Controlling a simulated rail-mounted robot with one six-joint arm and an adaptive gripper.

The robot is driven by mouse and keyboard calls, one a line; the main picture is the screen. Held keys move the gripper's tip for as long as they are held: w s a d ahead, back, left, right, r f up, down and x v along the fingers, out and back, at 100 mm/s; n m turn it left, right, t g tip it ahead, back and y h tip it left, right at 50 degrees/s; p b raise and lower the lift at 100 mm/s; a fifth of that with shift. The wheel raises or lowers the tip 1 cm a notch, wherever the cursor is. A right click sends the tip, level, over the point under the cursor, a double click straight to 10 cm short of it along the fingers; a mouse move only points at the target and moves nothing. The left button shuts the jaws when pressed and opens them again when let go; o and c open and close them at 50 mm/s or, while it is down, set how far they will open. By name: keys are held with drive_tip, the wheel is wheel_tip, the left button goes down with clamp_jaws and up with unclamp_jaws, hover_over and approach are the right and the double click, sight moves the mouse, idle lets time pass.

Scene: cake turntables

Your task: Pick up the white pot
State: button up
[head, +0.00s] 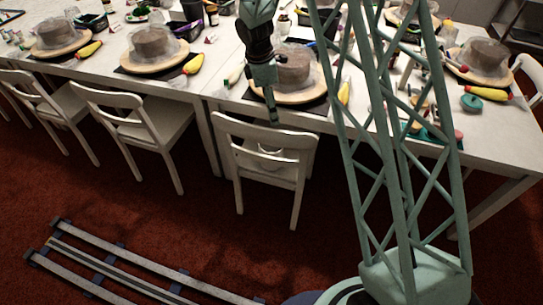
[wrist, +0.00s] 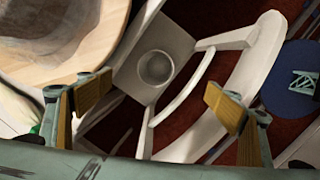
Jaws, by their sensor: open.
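A small round white pot (wrist: 155,68) sits on the seat of a white chair (wrist: 265,55) in the wrist view. In the head view a pale round shape that looks like the pot (head: 270,153) shows partly through the back of the chair (head: 262,131). My gripper (wrist: 160,98) is open and empty. Its two wooden-looking fingers stand wide apart, and the pot appears between and beyond them, apart from both. In the head view my gripper (head: 273,118) points down at the table's front edge, above the chair's back.
The long white table (head: 222,92) holds several round wooden turntables with cakes, one (head: 300,92) close beside my gripper. A yellow tool (head: 344,93) lies near it. More white chairs (head: 140,112) stand to the left. The red floor is open in front.

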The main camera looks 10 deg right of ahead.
drive_tip(key=w+f+n, duration=0.3)
drive_tip(key=f, duration=1.4)
drive_tip(key=shift+a+f+g+p, duration=0.25)
drive_tip(key=shift+a+g+p, duration=0.05)
drive_tip(key=shift+a, duration=0.15)
drive_tip(key=shift+f, duration=0.1)
wheel_tip(320, 180, down, 8)
drive_tip(key=d+b, duration=0.1)
drive_tip(key=shift+w+d+f+b, duration=0.15)
drive_tip(key=shift+b, duration=0.25)
drive_tip(key=shift+f, duration=0.1)
drive_tip(key=shift+w+d+f+b, duration=0.15)
drive_tip(key=shift+f+b, duration=0.15)
drive_tip(key=shift+f, duration=0.5)
drive_tip(key=shift+s+d+f+b, duration=0.1)
drive_tip(key=shift+f+b, duration=0.25)
drive_tip(key=shift+f, duration=0.5)
drive_tip(key=shift+w+d+f+b, duration=0.15)
drive_tip(key=shift+f+b, duration=0.15)
drive_tip(key=shift+f, duration=0.5)
drive_tip(key=shift+s, duration=0.1)
drive_tip(key=c, duration=1.3)
